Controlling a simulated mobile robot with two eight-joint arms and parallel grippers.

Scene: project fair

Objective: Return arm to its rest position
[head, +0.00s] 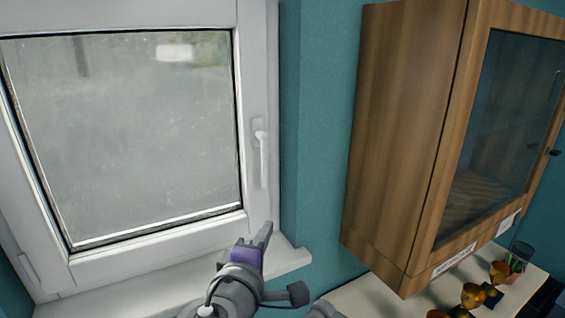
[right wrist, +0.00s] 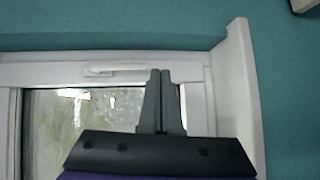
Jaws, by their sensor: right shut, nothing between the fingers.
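My right gripper (head: 266,234) is in front of the lower right corner of the window frame, near the white sill in the picture. In the right wrist view my right gripper (right wrist: 160,75) has its two fingers together, with nothing between them. The fingers overlap the window frame in that view, just right of the white window handle (right wrist: 115,70). Whether they touch the frame cannot be told. The handle (head: 262,155) points down on the closed-looking window in the head view. My left gripper is in neither view.
A wooden cabinet (head: 405,130) with a glass door hangs at the right. The white window sill (head: 130,285) runs along the lower left. Teal wall (head: 322,130) separates window and cabinet.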

